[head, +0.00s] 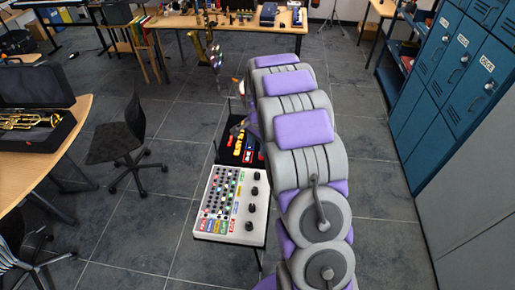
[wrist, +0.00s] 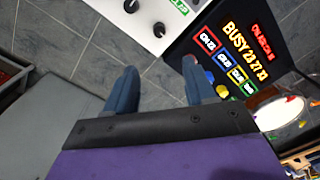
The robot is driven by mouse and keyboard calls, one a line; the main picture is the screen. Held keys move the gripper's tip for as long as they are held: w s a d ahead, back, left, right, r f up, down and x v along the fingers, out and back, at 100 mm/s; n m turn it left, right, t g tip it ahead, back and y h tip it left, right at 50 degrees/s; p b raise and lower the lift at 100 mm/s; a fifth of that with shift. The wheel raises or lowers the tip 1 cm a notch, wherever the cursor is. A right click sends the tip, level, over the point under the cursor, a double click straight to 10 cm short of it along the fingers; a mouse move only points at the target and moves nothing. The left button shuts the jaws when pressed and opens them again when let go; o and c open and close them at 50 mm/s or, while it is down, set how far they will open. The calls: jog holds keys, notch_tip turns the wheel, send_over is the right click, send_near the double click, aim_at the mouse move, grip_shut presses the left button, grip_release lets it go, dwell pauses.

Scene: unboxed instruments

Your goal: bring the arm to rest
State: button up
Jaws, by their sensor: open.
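My arm (head: 303,127), grey with purple pads, reaches forward from the lower right of the head view. Its far end is largely hidden behind the arm's own links there. In the wrist view my gripper (wrist: 160,92) shows two blue-grey fingers standing apart, with only grey floor tiles seen between them. Nothing is held. The right finger overlaps the black panel with lit coloured labels (wrist: 232,50) in the picture; I cannot tell how near it is.
A white mixer-like panel with knobs (head: 232,203) stands by my arm. A brass trumpet in a case (head: 35,121) lies on a left table. A black chair (head: 127,148) stands left. Blue lockers (head: 455,85) line the right. Bare floor (head: 125,240) shows at lower left.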

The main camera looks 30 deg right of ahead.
dwell(0.4)
jog(key=s+a+r+n+g+b, duration=0.1)
jog(key=s+a+r+n, duration=0.2)
jog(key=s+a+r, duration=0.35)
jog(key=s+a+r+n+b, duration=0.2)
jog(key=s+a+r+n, duration=0.15)
jog(key=s, duration=0.65)
jog(key=s+a+n+b, duration=0.1)
jog(key=s+a+n, duration=0.2)
jog(key=s, duration=0.8)
jog(key=s+a+n+g+b, duration=0.1)
jog(key=s+a+n, duration=0.2)
jog(key=s, duration=0.9)
jog(key=shift+r+n, duration=0.3)
jog(key=shift+n, duration=0.65)
